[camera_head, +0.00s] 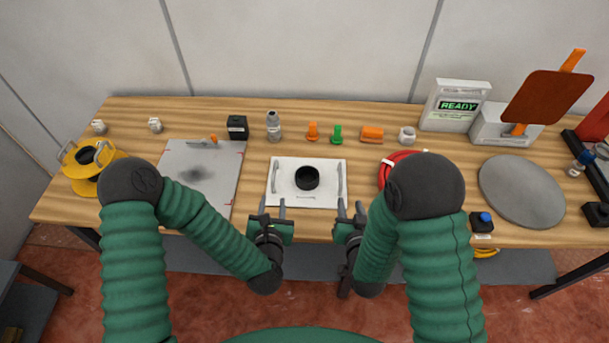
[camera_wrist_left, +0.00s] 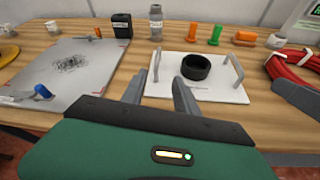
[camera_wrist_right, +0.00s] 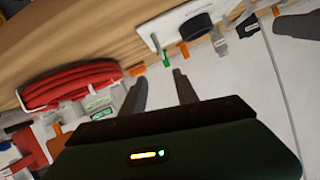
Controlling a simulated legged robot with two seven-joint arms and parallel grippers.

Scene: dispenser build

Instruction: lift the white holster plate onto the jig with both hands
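The white holster plate (camera_head: 325,193) lies flat on the table in front of me, with a grey handle on each side and a black ring (camera_head: 307,178) in its middle. The grey plate to its left, with small clamps on its edges, looks like the jig (camera_head: 222,186); it is bare apart from a dark smudge. My left gripper (camera_head: 272,208) is open and empty just short of the plate's near left corner. In the left wrist view the holster plate (camera_wrist_left: 220,91) is beyond its fingers. My right gripper (camera_head: 350,208) is open and empty near the plate's near right corner.
A black box (camera_head: 237,127), a grey bottle (camera_head: 273,127) and orange and green pieces (camera_head: 337,134) stand behind the plate. A red coil (camera_head: 386,170) is to its right, partly hidden by my right arm. A yellow spool (camera_head: 84,174) stands left of the jig.

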